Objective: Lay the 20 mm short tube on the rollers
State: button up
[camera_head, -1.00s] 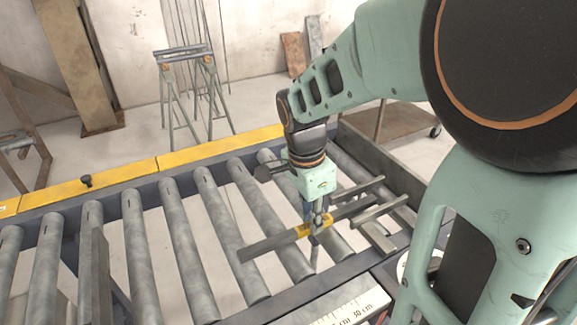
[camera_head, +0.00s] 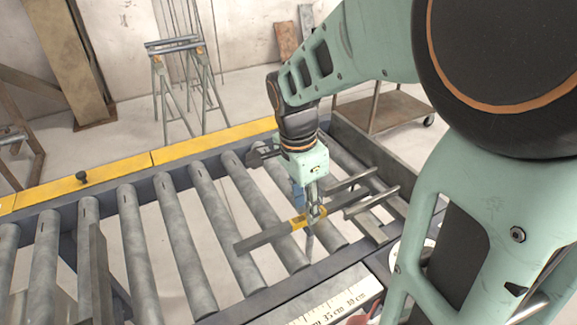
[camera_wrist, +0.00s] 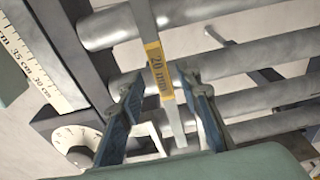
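The 20 mm short tube is a grey square bar (camera_head: 262,237) with a yellow label. It lies slantwise across the rollers (camera_head: 222,230) in the head view. In the wrist view the tube (camera_wrist: 173,112) runs between my fingers, and its label reads "20 mm". My gripper (camera_head: 305,217) is over the labelled part, pointing down. In the wrist view my gripper (camera_wrist: 158,78) is open, with a visible gap on both sides of the tube.
Grey rack bars (camera_head: 371,203) stand close to the right of my gripper. A yellow rail (camera_head: 110,177) runs along the far side. A centimetre scale (camera_head: 340,298) lies along the near edge, and a white dial (camera_wrist: 75,140) shows in the wrist view. Rollers to the left are mostly bare.

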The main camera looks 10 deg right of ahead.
aim_at(300, 219)
notch_tip(300, 219, up, 10)
jog(key=a+p, duration=0.1)
jog(key=p, duration=0.4)
jog(key=shift+s+p, duration=0.2)
jog(key=shift+p, duration=0.15)
jog(key=shift+f, duration=0.1)
